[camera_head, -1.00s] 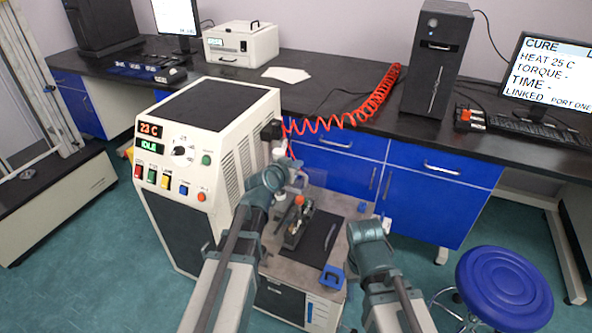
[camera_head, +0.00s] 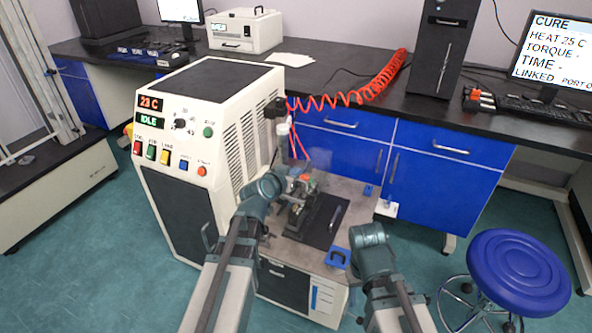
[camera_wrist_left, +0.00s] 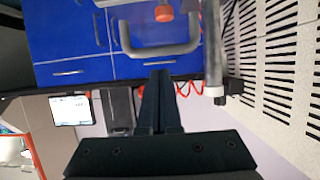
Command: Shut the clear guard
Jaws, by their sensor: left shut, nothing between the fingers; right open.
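The clear guard (camera_head: 313,180) is a faint see-through pane over the work area of the white rheometer (camera_head: 212,80); its edges are hard to make out. A grey U-shaped handle (camera_wrist_left: 160,51) shows large in the left wrist view, just beyond my left fingertips; I cannot tell if they touch it. My left gripper (camera_wrist_left: 160,75) is shut and empty. In the head view my left gripper (camera_head: 272,182) is at the guard's left side, its fingers mostly hidden by the wrist. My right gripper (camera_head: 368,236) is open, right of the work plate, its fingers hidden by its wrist.
A black mat (camera_head: 322,218) and a blue block (camera_head: 338,257) lie on the plate. A red coiled hose (camera_head: 360,93) runs behind. Blue cabinets (camera_head: 440,180) line the back, and a blue stool (camera_head: 518,268) stands at right. The floor between is clear.

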